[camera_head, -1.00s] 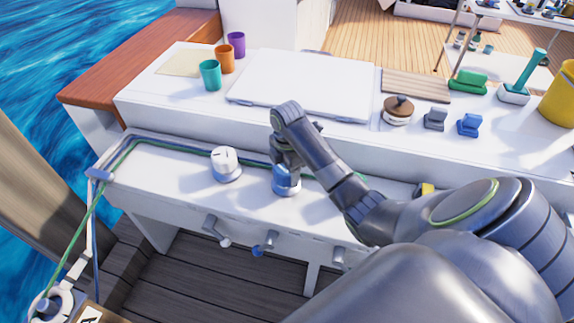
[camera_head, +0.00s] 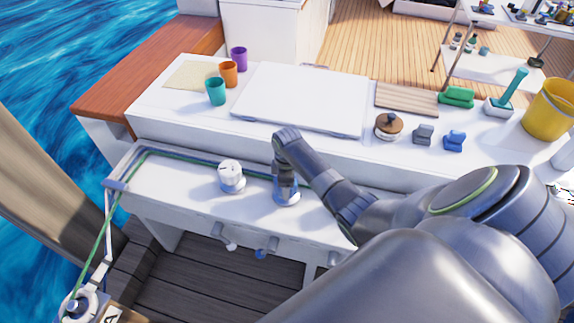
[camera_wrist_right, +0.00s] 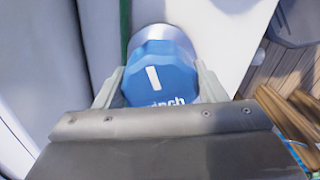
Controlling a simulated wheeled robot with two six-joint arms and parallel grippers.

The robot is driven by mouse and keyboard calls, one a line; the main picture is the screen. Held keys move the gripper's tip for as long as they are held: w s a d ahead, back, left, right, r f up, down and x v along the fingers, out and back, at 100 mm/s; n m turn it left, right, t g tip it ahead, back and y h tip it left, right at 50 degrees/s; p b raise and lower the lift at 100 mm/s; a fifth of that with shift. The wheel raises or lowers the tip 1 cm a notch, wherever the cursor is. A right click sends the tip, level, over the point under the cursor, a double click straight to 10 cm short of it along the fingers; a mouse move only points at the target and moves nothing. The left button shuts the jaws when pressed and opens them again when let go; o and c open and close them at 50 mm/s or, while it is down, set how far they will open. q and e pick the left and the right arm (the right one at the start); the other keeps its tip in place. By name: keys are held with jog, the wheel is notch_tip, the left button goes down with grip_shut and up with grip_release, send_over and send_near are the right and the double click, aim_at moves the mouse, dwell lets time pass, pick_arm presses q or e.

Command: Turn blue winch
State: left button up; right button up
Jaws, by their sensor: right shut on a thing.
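The blue winch (camera_wrist_right: 160,75) has a faceted blue top with a white line mark and partly hidden white lettering. In the right wrist view it sits between the two fingers of my right gripper (camera_wrist_right: 158,92), which is shut on it from both sides. In the head view the winch (camera_head: 286,198) stands on the white bench, its top mostly hidden by my right gripper (camera_head: 286,185) coming down from above. My left gripper is not in view.
A white winch (camera_head: 231,174) stands just left of the blue one. Crank handles (camera_head: 262,250) stick out of the front. Cups (camera_head: 216,92), a white hatch panel (camera_head: 300,98) and a lidded pot (camera_head: 388,126) are on the shelf behind.

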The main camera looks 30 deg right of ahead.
dwell(0.5)
jog(key=o, duration=1)
jog(key=shift+r, duration=0.1)
notch_tip(320, 180, up, 17)
jog(key=p, duration=0.1)
jog(key=shift+r, duration=0.15)
